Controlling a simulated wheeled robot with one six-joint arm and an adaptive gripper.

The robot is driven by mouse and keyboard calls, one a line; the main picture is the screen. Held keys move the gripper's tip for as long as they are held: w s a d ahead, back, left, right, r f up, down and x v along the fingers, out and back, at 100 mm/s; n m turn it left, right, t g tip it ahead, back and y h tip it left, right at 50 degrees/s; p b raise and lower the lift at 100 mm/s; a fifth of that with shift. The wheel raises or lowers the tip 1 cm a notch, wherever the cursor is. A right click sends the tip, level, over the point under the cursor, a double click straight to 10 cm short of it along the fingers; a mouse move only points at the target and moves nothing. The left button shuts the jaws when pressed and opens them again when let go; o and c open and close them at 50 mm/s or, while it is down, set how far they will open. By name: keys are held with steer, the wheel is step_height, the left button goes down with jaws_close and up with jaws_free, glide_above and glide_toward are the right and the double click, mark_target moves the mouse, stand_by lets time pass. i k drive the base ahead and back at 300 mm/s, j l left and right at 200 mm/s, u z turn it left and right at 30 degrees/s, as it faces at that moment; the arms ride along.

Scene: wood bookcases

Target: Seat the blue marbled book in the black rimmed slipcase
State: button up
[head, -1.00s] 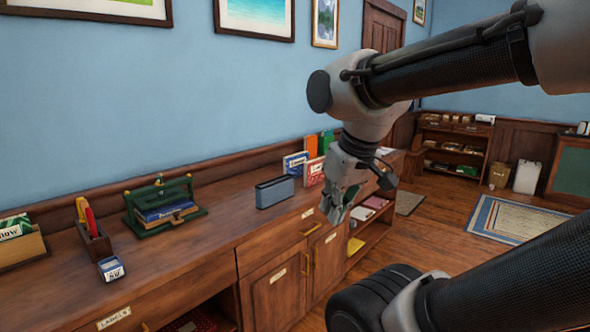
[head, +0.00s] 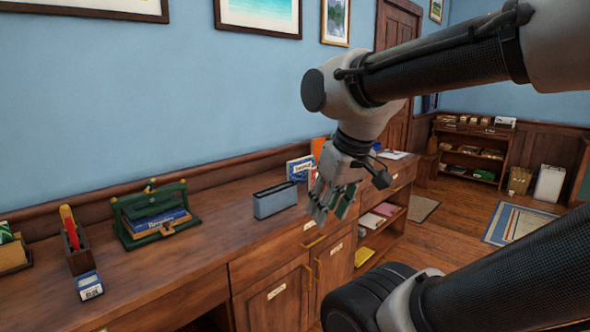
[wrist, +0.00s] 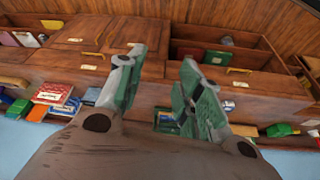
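A blue-grey slipcase with a dark rim (head: 275,201) stands on the wooden counter, its open top facing up. My gripper (head: 335,203) is over the counter's front edge, right of the slipcase and apart from it. In the wrist view my gripper (wrist: 160,88) has its two green-grey fingers spread with nothing between them. A blue book (head: 160,219) lies in a green press on the counter, left of the slipcase. A blue and white book (head: 299,168) stands behind the slipcase. I cannot tell which book is marbled.
The green press (head: 183,197) stands on the counter's left part. A wooden holder (head: 78,252) with red and yellow items and a small blue and white box (head: 89,286) are further left. The counter (head: 225,240) is clear between press and slipcase. An orange book (head: 318,150) is partly behind my arm.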

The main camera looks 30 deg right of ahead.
mark_target(268, 202)
steer(key=i+l+u, duration=0.15)
steer(key=l, duration=0.55)
steer(key=i+l+u, duration=0.15)
steer(key=i+l, duration=0.2)
steer(key=l, duration=0.35)
steer(key=i+l+u, duration=0.2)
steer(key=l, duration=0.55)
steer(key=i+l+u, duration=0.15)
steer(key=l, duration=0.6)
steer(key=i+l+u, duration=0.15)
steer(key=l, duration=0.65)
steer(key=l+u, duration=0.15)
steer(key=l, duration=0.6)
